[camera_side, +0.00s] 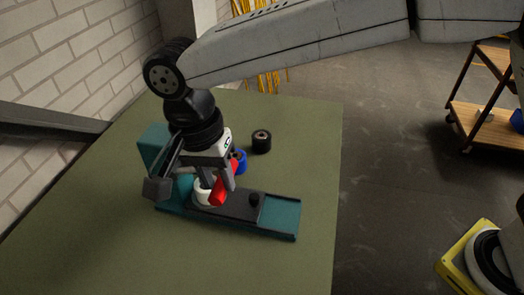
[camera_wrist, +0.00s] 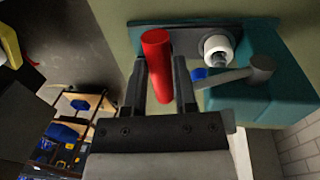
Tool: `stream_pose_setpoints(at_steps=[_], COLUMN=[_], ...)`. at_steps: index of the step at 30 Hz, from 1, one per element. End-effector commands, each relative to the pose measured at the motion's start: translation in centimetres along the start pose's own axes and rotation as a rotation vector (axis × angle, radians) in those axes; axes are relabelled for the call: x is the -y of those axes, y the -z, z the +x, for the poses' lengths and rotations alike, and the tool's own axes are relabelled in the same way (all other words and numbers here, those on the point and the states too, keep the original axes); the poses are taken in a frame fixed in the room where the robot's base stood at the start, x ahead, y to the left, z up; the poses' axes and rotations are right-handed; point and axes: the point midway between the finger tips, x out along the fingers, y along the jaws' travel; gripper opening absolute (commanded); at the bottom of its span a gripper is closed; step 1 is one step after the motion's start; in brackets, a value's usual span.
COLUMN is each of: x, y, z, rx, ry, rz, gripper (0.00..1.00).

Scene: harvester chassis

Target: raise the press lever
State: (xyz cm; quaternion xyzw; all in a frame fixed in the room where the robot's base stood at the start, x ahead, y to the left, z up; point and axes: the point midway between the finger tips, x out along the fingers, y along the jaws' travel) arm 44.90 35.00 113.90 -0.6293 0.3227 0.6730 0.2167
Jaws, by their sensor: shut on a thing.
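The press has a teal base (camera_side: 282,216) with a dark plate, and a teal upright block (camera_side: 153,147). In the wrist view the block (camera_wrist: 270,100) is at the right, with a grey lever bar (camera_wrist: 235,77) running left from a round pivot. A red cylindrical handle (camera_wrist: 157,62) stands between my fingers; its join to the bar is hidden. My gripper (camera_wrist: 160,75) is shut on this red handle. In the side view my gripper (camera_side: 213,183) is low over the base, and the red handle (camera_side: 218,192) shows tilted, partly behind a finger.
A white ring-shaped part (camera_wrist: 217,47) sits on the plate near my fingers. A blue part (camera_side: 241,160) is close behind my gripper. A dark round part (camera_side: 261,141) lies on the green table. The table's front is clear. A shelf cart (camera_side: 490,100) stands at the right.

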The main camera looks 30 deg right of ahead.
Motion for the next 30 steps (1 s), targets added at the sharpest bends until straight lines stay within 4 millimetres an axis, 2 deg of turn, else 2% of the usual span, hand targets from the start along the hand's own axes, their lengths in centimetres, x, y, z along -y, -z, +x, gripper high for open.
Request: stream_pose_setpoints(at_steps=[1, 6, 27, 28, 30], x=[1.3, 2.0, 2.5, 2.5, 2.5], y=[0.0, 0.0, 0.0, 0.0, 0.0], z=[-0.7, -1.6, -2.5, -2.5, -2.4], rx=[0.000, 0.000, 0.000, 0.000, 0.000], ry=[0.048, 0.044, 0.041, 0.041, 0.041], rz=[0.000, 0.000, 0.000, 0.000, 0.000], gripper=[0.00, 0.00, 0.00, 0.52, 0.69])
